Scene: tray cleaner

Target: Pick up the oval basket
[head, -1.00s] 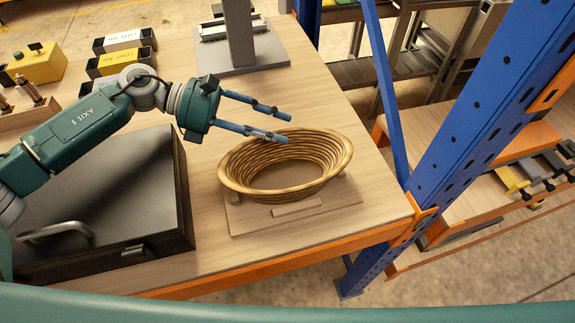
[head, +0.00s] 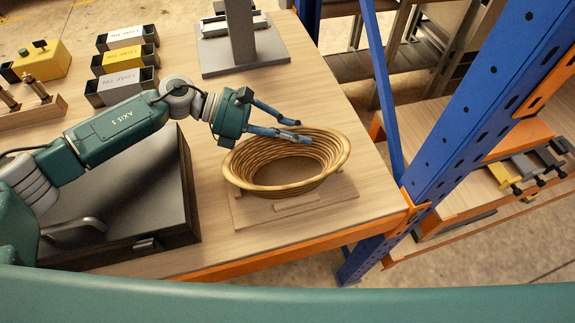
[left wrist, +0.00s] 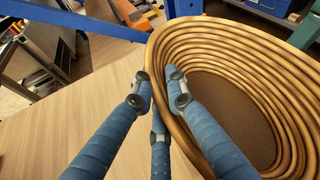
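The oval basket (head: 246,182) is a golden-brown coiled basket with a flared rim. It sits upright on a low wooden stand (head: 330,202) near the table's right front. Its near inside fills the right of the left wrist view (left wrist: 230,40). In the left wrist view the gripper's blue fingers (left wrist: 158,88) straddle the rim, one inside and two outside, with a gap between the tips. Whether they touch the rim is hard to tell. My right gripper is not in view.
A dark box with a handle (head: 110,205) stands left of the basket. Loaf tins (head: 122,86) and a grey stand base (head: 243,58) are behind. A blue post (head: 445,150) rises right of the table. Bare tabletop lies behind the basket.

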